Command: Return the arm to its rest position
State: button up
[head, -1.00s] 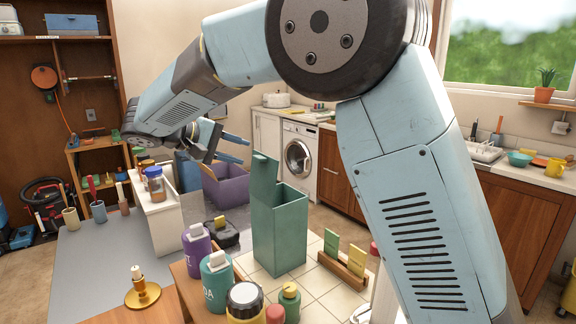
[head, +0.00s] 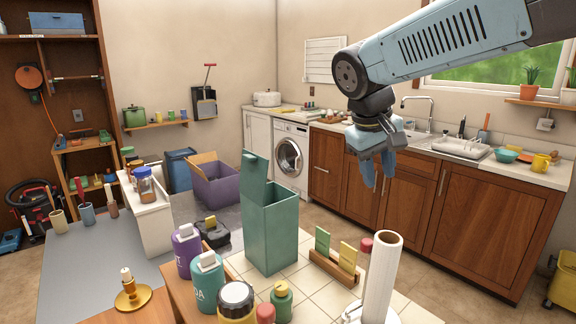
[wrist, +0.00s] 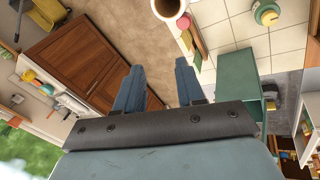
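My gripper (head: 378,178) hangs from the raised arm at the upper right of the head view, in front of the wooden kitchen cabinets. Its blue fingers point down and stand apart. In the wrist view my gripper (wrist: 158,84) shows a clear gap between its fingers, with nothing held. Brown cabinet doors and floor show beyond them.
A tall teal box (head: 271,228) with a raised lid stands on the tiled surface. A white roll (head: 381,275) stands upright below my gripper. Purple (head: 187,250) and teal (head: 208,283) bottles stand in front. The air around my gripper looks clear.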

jog(key=s+d+f+m+t+y, duration=0.1)
jog(key=s+d+f, duration=0.1)
jog(key=s, duration=0.4)
jog(key=s+d+f+m+t+y, duration=0.1)
jog(key=s+d+f+m+y, duration=0.1)
jog(key=s, duration=0.4)
jog(key=shift+d+f+m+t, duration=0.3)
jog(key=shift+d+t, duration=0.1)
jog(key=shift+d, duration=0.45)
jog(key=shift+s, duration=0.15)
